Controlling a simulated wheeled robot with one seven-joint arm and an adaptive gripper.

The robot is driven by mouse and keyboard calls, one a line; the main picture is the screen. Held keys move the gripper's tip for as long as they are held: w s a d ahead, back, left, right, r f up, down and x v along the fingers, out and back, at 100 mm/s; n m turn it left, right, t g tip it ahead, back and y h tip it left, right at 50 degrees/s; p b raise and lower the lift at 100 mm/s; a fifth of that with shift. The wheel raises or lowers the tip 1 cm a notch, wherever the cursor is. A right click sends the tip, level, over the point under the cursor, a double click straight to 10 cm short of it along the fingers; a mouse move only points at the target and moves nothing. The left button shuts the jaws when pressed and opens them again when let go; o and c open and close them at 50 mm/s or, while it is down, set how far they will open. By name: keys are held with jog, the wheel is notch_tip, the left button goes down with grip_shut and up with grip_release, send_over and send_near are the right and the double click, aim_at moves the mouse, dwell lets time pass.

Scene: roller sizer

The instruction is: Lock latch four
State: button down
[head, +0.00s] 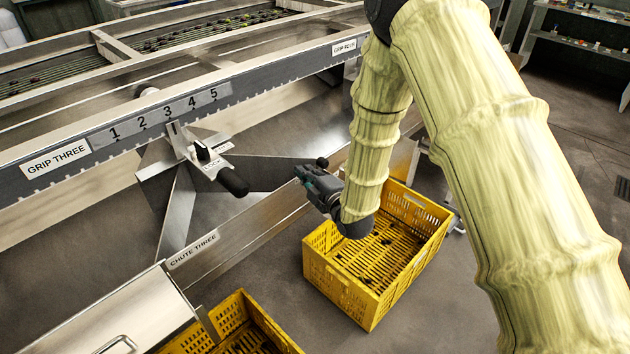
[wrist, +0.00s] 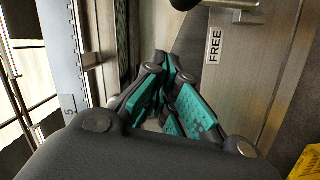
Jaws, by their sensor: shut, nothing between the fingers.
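My gripper (head: 302,173) is beside the sizer's side, left of my arm; its teal-padded fingers also show in the wrist view (wrist: 170,75), drawn together with nothing between them. In the wrist view a metal plate with a FREE label (wrist: 215,45) stands just right of and beyond the fingertips. A dark rounded knob on a metal rod (wrist: 185,4) shows at the top edge, cut off by the frame; I cannot tell whether it belongs to latch four. No latch marked four is clearly visible in the head view, where my arm covers part of the machine.
Another grip label (head: 344,47) is farther along. A yellow crate (head: 340,290) stands below my gripper; a second (head: 270,325) is at the bottom. Floor is open at right.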

aim_at(318, 167)
jog(key=shift+w+d+f, duration=0.3)
jog(key=shift+w+d, duration=0.4)
jog(key=shift+w+d+f, duration=0.25)
jog(key=shift+w+d, duration=0.4)
jog(key=shift+d+r, duration=0.1)
jog(key=shift+d, duration=0.05)
jog(key=shift+w+d+r+m, duration=0.1)
jog(key=shift+w+d+m, duration=0.05)
jog(key=shift+w+m, duration=0.15)
